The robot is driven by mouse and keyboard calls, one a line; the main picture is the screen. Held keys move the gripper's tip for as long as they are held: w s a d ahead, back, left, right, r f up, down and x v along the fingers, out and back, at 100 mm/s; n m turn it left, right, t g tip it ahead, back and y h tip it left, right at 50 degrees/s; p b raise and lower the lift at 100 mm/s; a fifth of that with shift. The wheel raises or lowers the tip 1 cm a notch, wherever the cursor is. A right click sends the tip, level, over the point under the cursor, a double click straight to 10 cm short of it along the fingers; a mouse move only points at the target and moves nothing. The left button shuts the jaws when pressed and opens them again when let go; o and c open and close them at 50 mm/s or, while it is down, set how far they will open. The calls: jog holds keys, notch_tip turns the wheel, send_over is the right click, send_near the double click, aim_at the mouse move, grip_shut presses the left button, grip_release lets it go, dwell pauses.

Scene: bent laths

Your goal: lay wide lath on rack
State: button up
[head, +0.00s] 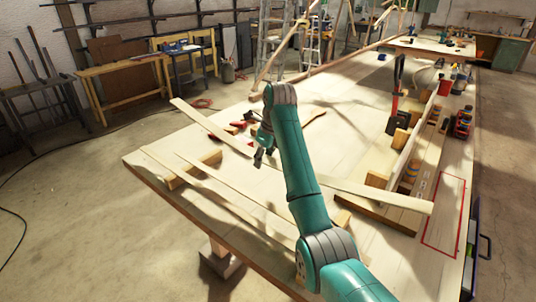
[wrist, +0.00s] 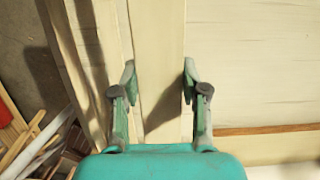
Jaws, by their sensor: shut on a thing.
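The wide lath (head: 350,187) is long and pale and runs diagonally across the bench, passing behind my arm. Its far-left end (head: 190,112) shows near the back edge; its right end is over the wooden blocks on the right. My gripper (head: 264,155) is shut on it near the middle. In the wrist view the lath (wrist: 158,45) runs between the two fingers of my gripper (wrist: 160,85). Two narrower laths (head: 225,185) lie at the front left across a wooden block (head: 194,170), which may be part of the rack. Whether the held lath touches anything below is unclear.
The workbench (head: 345,110) has free room behind the lath. A red clamp (head: 397,95), blocks (head: 377,180) and small tools stand at the right. A red outlined rectangle (head: 444,215) marks the right edge. Red tools (head: 240,125) lie behind my gripper.

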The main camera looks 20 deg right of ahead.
aim_at(262, 192)
jog(key=shift+s+d+f+x, duration=0.1)
jog(key=shift+s+d+x, duration=0.2)
jog(key=shift+x, duration=1.65)
jog(key=shift+s+d+f+x, duration=0.1)
jog(key=shift+s+d+x, duration=0.25)
jog(key=shift+x, duration=1.6)
jog(key=shift+s+d+f+x, duration=0.15)
jog(key=shift+s+x, duration=0.3)
jog(key=shift+x, duration=1.5)
jog(key=o, duration=1.4)
jog(key=shift+f, duration=0.1)
jog(key=shift+v, duration=3.05)
jog(key=shift+s, duration=0.1)
jog(key=shift+w+a+v, duration=0.15)
jog(key=shift+w+v, duration=0.05)
jog(key=shift+v, duration=0.9)
jog(key=shift+w+a+v, duration=0.15)
jog(key=shift+w+v, duration=0.1)
jog(key=shift+v, duration=0.9)
jog(key=shift+w+a+v, duration=0.15)
jog(key=shift+w+v, duration=0.05)
jog(key=shift+v, duration=0.9)
